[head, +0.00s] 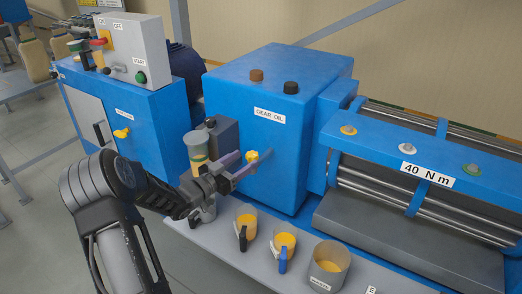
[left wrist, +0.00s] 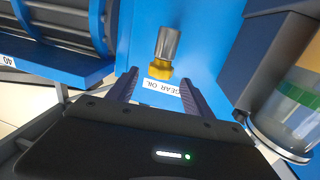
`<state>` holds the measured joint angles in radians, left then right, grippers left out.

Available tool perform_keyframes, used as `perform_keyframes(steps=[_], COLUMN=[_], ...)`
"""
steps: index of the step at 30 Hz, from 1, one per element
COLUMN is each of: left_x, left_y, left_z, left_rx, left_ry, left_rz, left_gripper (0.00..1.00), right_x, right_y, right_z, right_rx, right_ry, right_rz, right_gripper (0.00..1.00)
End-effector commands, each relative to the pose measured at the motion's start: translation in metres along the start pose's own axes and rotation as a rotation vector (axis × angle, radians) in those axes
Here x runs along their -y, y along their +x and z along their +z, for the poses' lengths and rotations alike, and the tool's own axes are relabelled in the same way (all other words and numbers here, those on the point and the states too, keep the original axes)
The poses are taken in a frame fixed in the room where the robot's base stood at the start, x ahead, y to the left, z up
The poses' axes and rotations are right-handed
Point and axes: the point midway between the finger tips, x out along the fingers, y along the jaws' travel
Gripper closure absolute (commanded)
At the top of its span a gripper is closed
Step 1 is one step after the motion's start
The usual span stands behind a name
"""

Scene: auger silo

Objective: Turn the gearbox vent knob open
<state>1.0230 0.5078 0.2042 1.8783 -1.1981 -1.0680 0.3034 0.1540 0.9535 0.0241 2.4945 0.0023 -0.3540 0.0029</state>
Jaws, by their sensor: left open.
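The blue gearbox (head: 255,160) with a GEAR OIL label (head: 269,115) stands in the middle of the head view. Two caps, brown (head: 257,76) and black (head: 290,87), stand on the gearbox top. No label names the vent knob.
Several cups with yellow contents (head: 285,243) line the grey shelf below. A START/OFF box (head: 134,47) and a cabinet with another yellow knob (head: 121,133) are at left.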

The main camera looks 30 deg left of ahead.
Motion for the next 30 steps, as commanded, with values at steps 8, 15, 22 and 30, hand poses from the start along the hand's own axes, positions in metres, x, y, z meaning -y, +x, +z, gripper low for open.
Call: perform_keyframes(steps=[8,15,22,30], left_x=[-0.001,-0.001,-0.001,-0.001], left_y=[0.03,0.065,0.077,0.077], left_z=[-0.002,-0.002,0.0,0.0], left_rx=[0.0,0.0,0.001,0.001], left_ry=[-0.003,0.0,-0.001,0.0], left_rz=[0.002,0.001,0.0,0.0], left_gripper=[0.41,0.41,0.41,0.47], right_x=[0.002,0.004,0.004,0.004], right_y=[-0.008,-0.016,-0.017,-0.017], right_z=[0.0,0.001,0.002,0.002], right_rx=[0.001,0.003,0.004,0.004], right_ry=[0.002,0.004,0.005,0.005], right_rz=[0.003,0.006,0.007,0.007], right_gripper=[0.64,0.64,0.64,0.64])
